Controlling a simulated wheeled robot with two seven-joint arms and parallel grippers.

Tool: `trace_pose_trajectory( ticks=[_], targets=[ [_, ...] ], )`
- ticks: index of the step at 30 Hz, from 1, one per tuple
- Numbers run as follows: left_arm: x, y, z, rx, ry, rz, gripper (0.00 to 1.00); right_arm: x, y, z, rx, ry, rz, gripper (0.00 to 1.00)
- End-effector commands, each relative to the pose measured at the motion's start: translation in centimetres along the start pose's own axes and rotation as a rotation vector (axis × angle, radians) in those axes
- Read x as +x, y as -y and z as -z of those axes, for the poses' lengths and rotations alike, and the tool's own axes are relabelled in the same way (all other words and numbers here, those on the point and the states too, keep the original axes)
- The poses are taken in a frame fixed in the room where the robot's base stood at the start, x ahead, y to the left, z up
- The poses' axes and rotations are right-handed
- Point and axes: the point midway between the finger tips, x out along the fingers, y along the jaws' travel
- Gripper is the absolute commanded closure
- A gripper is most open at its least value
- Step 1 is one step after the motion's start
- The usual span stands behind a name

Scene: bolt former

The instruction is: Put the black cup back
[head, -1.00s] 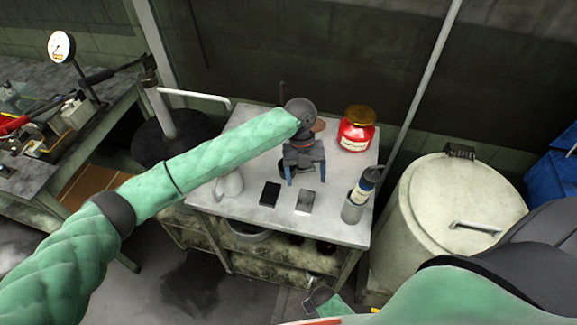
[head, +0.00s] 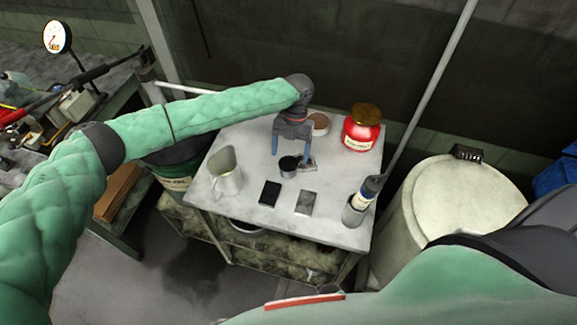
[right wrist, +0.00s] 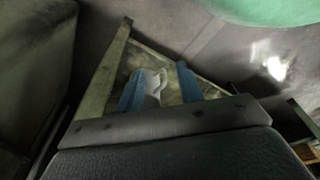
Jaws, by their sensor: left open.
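The black cup (head: 289,167) stands upright on the pale table (head: 240,213), near its middle. My left gripper (head: 291,156) reaches in from the left and points down at the cup. Its two blue fingers are apart and empty, with the cup just in front of and between their tips; I cannot tell whether they touch it. In the right wrist view my right gripper (right wrist: 160,88) has its two blue fingers apart. A white jug shows in the gap between them, seen at a distance.
On the table are a white jug (head: 226,172), a black block (head: 270,193), a grey block (head: 305,202), a bottle in a grey holder (head: 357,205), a red jar (head: 362,130) and a small bowl (head: 320,123). A large pale drum (head: 440,205) stands to the right.

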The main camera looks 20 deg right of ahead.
Motion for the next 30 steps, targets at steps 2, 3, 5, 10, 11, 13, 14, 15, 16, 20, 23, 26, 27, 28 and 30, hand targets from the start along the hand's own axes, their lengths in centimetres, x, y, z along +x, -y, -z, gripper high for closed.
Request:
trace_pose_trajectory(
  ticks=[2, 3, 5, 10, 11, 13, 14, 15, 16, 20, 23, 26, 27, 28, 30],
  targets=[
    [0.2, 0.0, 0.1, 0.0, -0.001, 0.0, 0.21, 0.1, -0.1, -0.2, -0.001, -0.001, -0.002, 0.64],
    [0.3, 0.0, 0.2, 0.0, -0.001, 0.0, 0.21, 0.3, -0.2, -0.4, -0.002, -0.002, -0.003, 0.64],
    [0.6, 0.0, 0.4, 0.0, -0.002, -0.001, 0.21, 0.7, -0.4, -0.8, -0.004, -0.005, -0.005, 0.64],
    [1.7, 0.1, 0.9, 0.0, -0.002, 0.0, 0.21, 1.8, -1.0, -2.5, -0.01, -0.012, -0.011, 0.64],
    [1.9, 0.2, 1.0, 0.0, -0.002, 0.0, 0.21, 1.9, -1.1, -2.9, -0.011, -0.013, -0.012, 0.64],
    [2.4, 0.2, 1.2, 0.0, -0.002, -0.001, 0.21, 2.3, -1.3, -3.6, -0.013, -0.015, -0.014, 0.64],
    [2.6, 0.2, 1.3, 0.0, -0.001, 0.0, 0.21, 2.5, -1.4, -3.8, -0.014, -0.017, -0.015, 0.64],
    [3.1, 0.2, 1.2, -0.001, -0.001, 0.0, 0.21, 2.5, -1.3, -4.6, -0.014, -0.011, -0.014, 0.64],
    [3.5, 0.2, 1.2, -0.001, -0.002, -0.001, 0.21, 2.5, -1.3, -4.9, -0.014, -0.008, -0.013, 0.64],
    [4.5, 0.2, 1.1, 0.0, 0.0, 0.0, 0.21, 2.7, -1.3, -6.2, -0.014, -0.001, -0.013, 0.64],
    [4.9, 0.2, 1.1, 0.0, 0.0, 0.001, 0.21, 2.9, -1.3, -6.6, -0.014, 0.002, -0.013, 0.64],
    [5.0, 0.2, 1.1, 0.0, 0.0, 0.0, 0.21, 2.9, -1.3, -6.7, -0.014, 0.003, -0.013, 0.64],
    [5.0, 0.2, 1.1, 0.0, 0.0, 0.0, 0.21, 2.9, -1.3, -6.7, -0.014, 0.003, -0.013, 0.64],
    [5.0, 0.2, 1.1, 0.0, 0.0, 0.0, 0.21, 2.9, -1.3, -6.7, -0.013, 0.003, -0.013, 0.64],
    [5.0, 0.2, 1.1, 0.0, 0.0, 0.0, 0.25, 2.9, -1.3, -6.7, -0.013, 0.003, -0.013, 0.64]
  ],
)
